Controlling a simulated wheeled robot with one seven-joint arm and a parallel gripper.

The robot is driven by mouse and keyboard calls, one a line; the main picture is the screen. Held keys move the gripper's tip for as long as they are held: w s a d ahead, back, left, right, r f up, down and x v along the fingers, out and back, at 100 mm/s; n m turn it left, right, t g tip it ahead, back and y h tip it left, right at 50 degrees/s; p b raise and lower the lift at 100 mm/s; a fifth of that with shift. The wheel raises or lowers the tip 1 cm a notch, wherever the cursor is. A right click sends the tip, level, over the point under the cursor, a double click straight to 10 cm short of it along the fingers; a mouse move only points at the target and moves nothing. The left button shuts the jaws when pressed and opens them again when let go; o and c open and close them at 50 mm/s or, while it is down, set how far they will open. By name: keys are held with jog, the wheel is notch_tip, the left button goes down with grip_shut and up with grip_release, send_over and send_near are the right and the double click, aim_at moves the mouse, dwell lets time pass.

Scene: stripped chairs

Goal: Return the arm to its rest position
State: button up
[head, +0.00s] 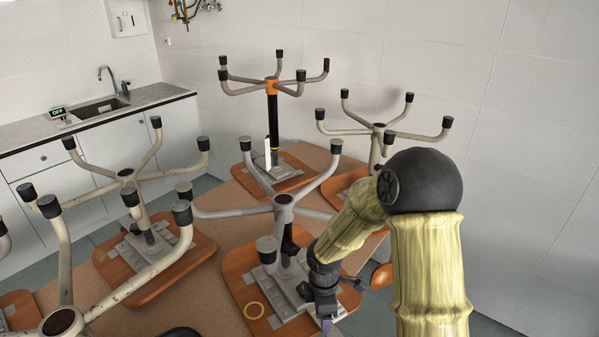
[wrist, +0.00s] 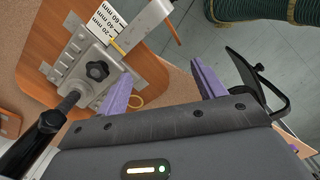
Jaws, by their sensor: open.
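My gripper (head: 326,322) is low at the bottom centre of the head view, beside the front wooden seat board. My yellow-sleeved arm bends down to it from the right. In the wrist view my gripper (wrist: 165,88) has its two purple fingers spread wide apart, with nothing between them. The left finger overlaps the edge of the wooden board (wrist: 25,72) in the picture.
A grey metal plate with a black knob (wrist: 97,71) is close left of my gripper. A counter with a sink (head: 100,107) stands back left.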

jog(key=s+d+r+m+t, duration=0.2)
jog(key=s+d+r+m, duration=0.7)
jog(key=m, duration=1)
notch_tip(320, 180, up, 4)
jog(key=shift+s+d+f, duration=0.15)
jog(key=shift+s+d, duration=0.15)
jog(key=shift+s, duration=0.95)
jog(key=shift+w, duration=0.1)
jog(key=shift+s, duration=0.25)
jog(key=shift+w, duration=0.1)
